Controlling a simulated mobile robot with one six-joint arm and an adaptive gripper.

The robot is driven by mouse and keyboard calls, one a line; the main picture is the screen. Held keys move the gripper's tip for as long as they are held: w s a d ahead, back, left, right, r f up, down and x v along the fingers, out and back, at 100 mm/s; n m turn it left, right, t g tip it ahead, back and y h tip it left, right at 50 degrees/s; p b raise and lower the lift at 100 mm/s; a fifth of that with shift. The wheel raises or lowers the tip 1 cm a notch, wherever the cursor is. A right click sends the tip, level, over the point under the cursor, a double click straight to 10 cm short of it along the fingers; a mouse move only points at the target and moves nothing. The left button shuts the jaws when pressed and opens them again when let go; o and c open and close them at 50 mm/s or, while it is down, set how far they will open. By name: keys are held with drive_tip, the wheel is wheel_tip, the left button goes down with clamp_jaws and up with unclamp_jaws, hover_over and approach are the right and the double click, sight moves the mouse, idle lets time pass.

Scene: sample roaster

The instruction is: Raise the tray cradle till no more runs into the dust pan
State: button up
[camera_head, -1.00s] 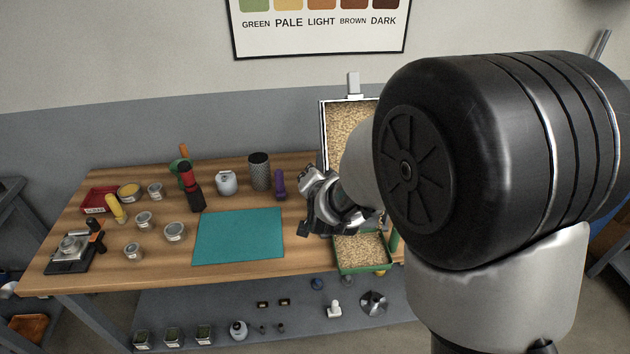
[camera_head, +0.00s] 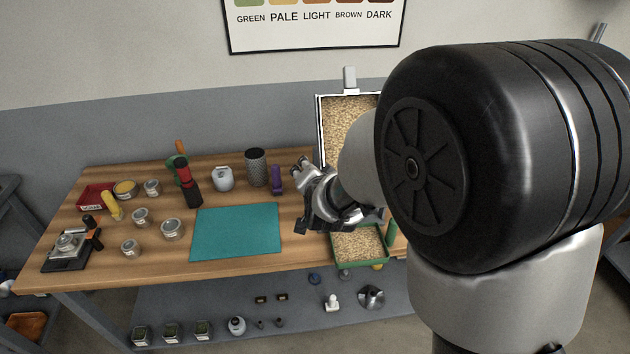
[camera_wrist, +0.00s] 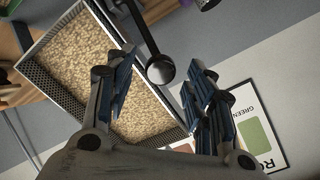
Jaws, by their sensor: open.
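The tray cradle holds a mesh-walled tray (camera_head: 343,122) full of pale beans, tilted steeply at the right end of the table. The tray also fills the upper left of the wrist view (camera_wrist: 52,48). The green dust pan (camera_head: 364,263) lies below it at the table's front edge, with pale beans in it. My gripper (camera_head: 308,198) is open beside the tray, left of my arm. In the wrist view its fingers (camera_wrist: 163,88) stand apart, with a dark round-ended handle (camera_wrist: 161,70) between them in the picture; contact cannot be told. My arm hides the cradle's right side.
A teal mat (camera_head: 237,232) lies left of the gripper. A purple object (camera_head: 276,179) and a dark mesh cylinder (camera_head: 256,167) stand behind it. Several jars and a red tray (camera_head: 95,196) are farther left. A shelf (camera_head: 220,300) with small items is below.

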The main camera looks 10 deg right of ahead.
drive_tip(key=v, duration=1.1)
drive_tip(key=shift+s, duration=0.15)
drive_tip(key=s+d+n+g, duration=0.3)
drive_tip(key=s+n, duration=0.1)
drive_tip(key=s, duration=0.8)
drive_tip(key=s+d+r+n+g, duration=0.1)
drive_tip(key=s+n+g, duration=0.3)
drive_tip(key=s, duration=0.9)
drive_tip(key=shift+d+n+g, duration=0.3)
drive_tip(key=shift+d+n, duration=0.2)
drive_tip(key=shift+d, duration=0.4)
